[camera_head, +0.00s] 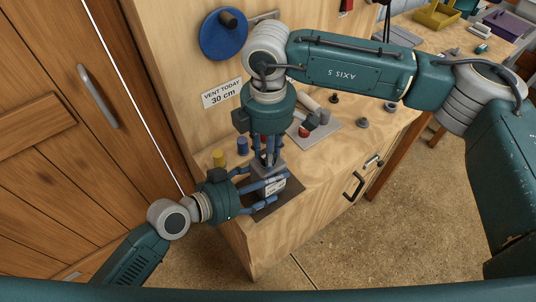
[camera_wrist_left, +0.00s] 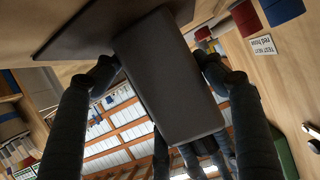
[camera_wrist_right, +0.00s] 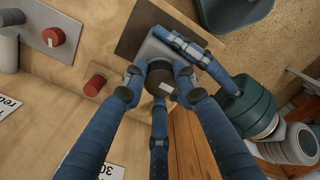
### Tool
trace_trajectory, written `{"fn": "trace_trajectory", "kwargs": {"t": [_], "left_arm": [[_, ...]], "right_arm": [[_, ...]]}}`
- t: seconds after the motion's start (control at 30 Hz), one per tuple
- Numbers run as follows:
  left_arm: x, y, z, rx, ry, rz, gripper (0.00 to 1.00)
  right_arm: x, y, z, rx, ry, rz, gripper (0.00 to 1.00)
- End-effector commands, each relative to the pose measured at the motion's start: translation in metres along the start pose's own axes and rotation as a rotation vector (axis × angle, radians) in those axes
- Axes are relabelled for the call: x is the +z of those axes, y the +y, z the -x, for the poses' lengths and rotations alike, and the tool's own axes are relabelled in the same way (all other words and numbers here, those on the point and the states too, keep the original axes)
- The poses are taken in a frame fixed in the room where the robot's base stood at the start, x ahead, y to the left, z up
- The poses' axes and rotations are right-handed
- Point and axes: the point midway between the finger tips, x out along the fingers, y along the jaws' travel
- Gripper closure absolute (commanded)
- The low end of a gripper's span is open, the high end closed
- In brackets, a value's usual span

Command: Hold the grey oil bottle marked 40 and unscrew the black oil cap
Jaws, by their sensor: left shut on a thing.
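The grey oil bottle (camera_head: 270,171) stands on a dark mat (camera_head: 290,193) near the bench's front corner. Its 40 mark is not readable. My left gripper (camera_head: 268,186) is shut on the bottle's body from the left. In the left wrist view the bottle (camera_wrist_left: 170,80) fills the space between its fingers. My right gripper (camera_head: 268,160) points down from above over the bottle's top. In the right wrist view its fingers (camera_wrist_right: 160,82) surround the black oil cap (camera_wrist_right: 158,76). I cannot tell whether they press on it. The cap is mostly hidden in the head view.
A blue cylinder (camera_head: 242,146) and a yellow one (camera_head: 219,158) stand left of the bottle. A plate with a red knob (camera_head: 307,124) lies behind it. A blue disc (camera_head: 222,36) hangs on the wall panel. A wooden door (camera_head: 60,120) is at left.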

Motion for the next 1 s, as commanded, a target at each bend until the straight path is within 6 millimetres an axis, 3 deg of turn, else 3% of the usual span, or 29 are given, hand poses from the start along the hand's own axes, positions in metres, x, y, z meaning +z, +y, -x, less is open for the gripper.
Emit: {"fn": "trace_trajectory", "kwargs": {"t": [0.37, 0.8, 1.0], "left_arm": [[0.0001, -0.0004, 0.0001, -0.001, 0.000, 0.000, 0.87], [0.0001, -0.0003, 0.0001, -0.001, 0.000, -0.001, 0.87], [0.0000, -0.0003, 0.0001, -0.001, 0.000, 0.000, 0.87]], "right_arm": [[-0.0001, 0.0001, -0.0008, 0.000, 0.000, 0.032, 1.00], [-0.0001, 0.0002, 0.0003, 0.000, 0.000, 0.768, 1.00], [-0.0001, 0.0004, 0.0008, 0.000, 0.000, 0.995, 1.00]]}}
